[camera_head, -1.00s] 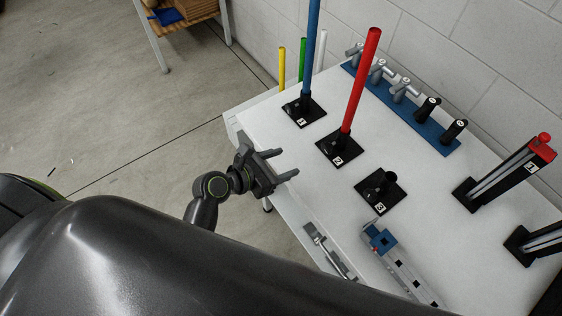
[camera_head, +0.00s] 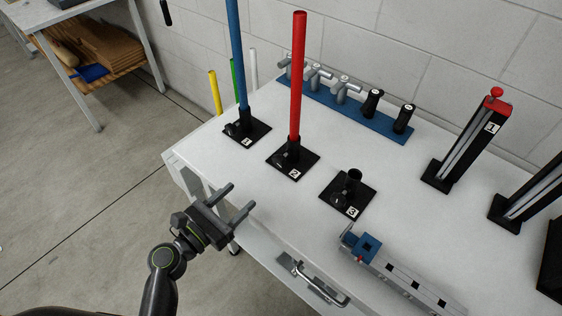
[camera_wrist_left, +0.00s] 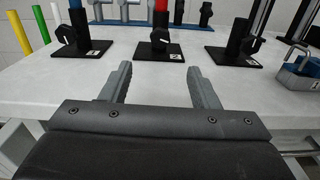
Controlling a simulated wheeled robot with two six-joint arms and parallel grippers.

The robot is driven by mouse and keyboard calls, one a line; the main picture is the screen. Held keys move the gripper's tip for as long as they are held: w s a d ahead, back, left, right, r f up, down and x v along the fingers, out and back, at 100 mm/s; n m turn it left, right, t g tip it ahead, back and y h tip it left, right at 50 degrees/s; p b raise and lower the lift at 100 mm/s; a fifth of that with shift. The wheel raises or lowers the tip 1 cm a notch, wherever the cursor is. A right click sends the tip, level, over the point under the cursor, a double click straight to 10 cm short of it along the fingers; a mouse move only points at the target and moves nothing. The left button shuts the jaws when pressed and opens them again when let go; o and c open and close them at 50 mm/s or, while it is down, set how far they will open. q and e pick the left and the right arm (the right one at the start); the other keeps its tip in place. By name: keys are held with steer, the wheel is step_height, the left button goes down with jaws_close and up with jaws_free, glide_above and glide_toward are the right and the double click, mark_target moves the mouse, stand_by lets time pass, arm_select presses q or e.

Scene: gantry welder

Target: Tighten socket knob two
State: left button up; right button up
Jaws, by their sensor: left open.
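Socket two (camera_head: 284,166) is a black base labelled 2 with a red pole (camera_head: 298,78) standing upright in it. Its small dark knob (camera_head: 280,157) is on the near left side; in the left wrist view the knob (camera_wrist_left: 160,38) faces me, straight ahead between the fingers. My left gripper (camera_head: 240,197) is open and empty at the table's front edge, short of socket two and apart from it. Its two fingers also show in the left wrist view (camera_wrist_left: 158,82). My right gripper is in neither view.
Socket one (camera_head: 256,130) holds a blue pole, left of socket two. Socket three (camera_head: 335,203) is empty, to the right. A blue and grey clamp (camera_head: 408,284) lies farther right. A blue rack (camera_head: 330,105) with several handles stands at the back. The white tabletop (camera_head: 210,152) is clear before socket two.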

mark_target(278, 163)
arm_select(q)
steer(key=p+x, duration=0.1)
steer(key=x, duration=1.5)
steer(key=shift+w+d+p, duration=0.25)
steer(key=shift+w+p, duration=0.05)
steer(key=shift+p, duration=0.1)
steer(key=c, duration=1)
steer(key=shift+o, duration=0.2)
steer(key=shift+f+m+b, duration=0.25)
steer(key=shift+m+b, duration=0.6)
steer(key=shift+m, duration=0.25)
steer(key=shift+m+b, duration=0.55)
steer(key=shift+m, duration=0.65)
steer(key=shift+r+m, duration=0.2)
steer(key=shift+m, duration=0.3)
steer(key=o, duration=1)
steer(key=shift+c, duration=0.2)
